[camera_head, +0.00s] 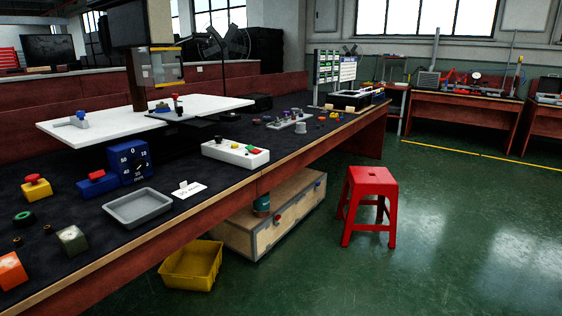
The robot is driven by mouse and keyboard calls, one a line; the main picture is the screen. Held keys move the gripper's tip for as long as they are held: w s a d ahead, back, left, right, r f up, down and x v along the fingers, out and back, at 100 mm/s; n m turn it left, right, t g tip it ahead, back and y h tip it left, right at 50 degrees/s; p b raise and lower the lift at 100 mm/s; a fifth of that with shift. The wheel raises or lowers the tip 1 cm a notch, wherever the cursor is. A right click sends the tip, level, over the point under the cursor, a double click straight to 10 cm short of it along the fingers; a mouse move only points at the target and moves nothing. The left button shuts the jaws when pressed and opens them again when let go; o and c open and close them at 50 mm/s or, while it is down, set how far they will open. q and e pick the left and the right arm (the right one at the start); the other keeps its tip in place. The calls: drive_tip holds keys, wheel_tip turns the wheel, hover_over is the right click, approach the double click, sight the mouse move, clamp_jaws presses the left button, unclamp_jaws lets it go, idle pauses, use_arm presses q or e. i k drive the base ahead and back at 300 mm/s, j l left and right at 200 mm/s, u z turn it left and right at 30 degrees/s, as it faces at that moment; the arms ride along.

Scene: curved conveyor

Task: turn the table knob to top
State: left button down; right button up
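A blue box (118,166) with a round black dial knob (141,162) on its face stands on the dark bench top at the left. White markings surround the knob, with what looks like a 0 near the top and a 40 at the left. The direction in which the knob points is too small to tell. Neither of my grippers shows in the head view.
A grey tray (112,214), an orange block (11,271) and a yellow box with a red button (36,187) lie near the knob box. A white button panel (235,153) stands to its right. A red stool (368,183) and yellow bin (173,281) occupy the green floor.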

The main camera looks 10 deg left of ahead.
sight(139, 164)
drive_tip(key=u, duration=1.25)
